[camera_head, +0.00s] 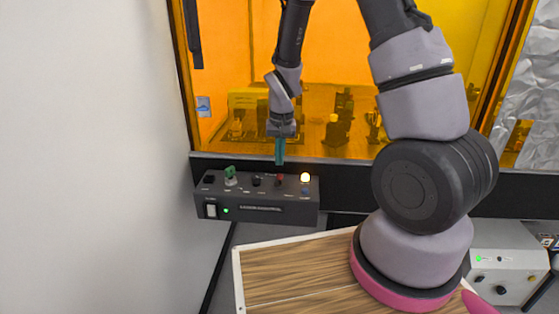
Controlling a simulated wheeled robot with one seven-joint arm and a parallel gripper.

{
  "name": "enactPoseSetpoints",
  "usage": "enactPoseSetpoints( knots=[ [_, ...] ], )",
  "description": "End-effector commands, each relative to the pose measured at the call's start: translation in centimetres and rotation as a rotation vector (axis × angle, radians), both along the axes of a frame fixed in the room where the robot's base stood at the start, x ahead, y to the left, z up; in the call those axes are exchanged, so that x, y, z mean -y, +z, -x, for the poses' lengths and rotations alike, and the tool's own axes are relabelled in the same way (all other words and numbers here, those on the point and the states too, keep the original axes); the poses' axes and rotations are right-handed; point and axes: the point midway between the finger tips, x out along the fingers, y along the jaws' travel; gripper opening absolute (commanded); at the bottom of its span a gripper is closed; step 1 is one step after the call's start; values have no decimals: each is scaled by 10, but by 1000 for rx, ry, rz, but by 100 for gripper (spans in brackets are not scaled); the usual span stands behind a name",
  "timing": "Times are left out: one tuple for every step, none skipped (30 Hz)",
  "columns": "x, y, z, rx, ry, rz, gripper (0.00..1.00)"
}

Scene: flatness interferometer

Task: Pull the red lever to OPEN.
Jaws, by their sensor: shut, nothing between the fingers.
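A black control box (257,203) stands below the amber window, with small knobs and switches on its sloped top. A small red part (280,181) shows on that top, right of the middle; it is too small to tell whether it is the red lever or how it is set. My gripper (280,162) points down just above this red part, its teal fingers closed together and empty. I cannot tell whether the fingertips touch it. No OPEN label is readable.
A green knob (231,174) and a lit lamp (305,178) flank the red part. Behind the amber window (340,90) stand several optical parts. A wooden-topped surface (290,275) lies in front. A grey instrument box (508,272) stands at right. A white wall (85,150) closes the left.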

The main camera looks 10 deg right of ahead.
Motion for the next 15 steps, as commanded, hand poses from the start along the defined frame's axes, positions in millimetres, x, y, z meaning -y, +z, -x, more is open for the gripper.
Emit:
enactPoseSetpoints(
  knots=[
    [0,1,0,0,0,0,0],
    [0,1,0,0,0,0,0],
    [0,2,0,0,0,0,0],
    [0,1,0,0,0,0,0],
    [0,1,0,0,0,0,0],
    [0,1,0,0,0,0,0],
    [0,1,0,0,0,0,0],
    [0,1,0,0,0,0,0],
    [0,2,0,0,0,0,0],
    [0,2,0,0,0,0,0],
    [0,3,0,1,1,0,0],
    [0,5,0,1,1,0,0],
    [0,8,0,2,1,-1,0],
    [0,11,0,3,1,0,0],
    [0,17,1,4,1,0,0]
  ],
)
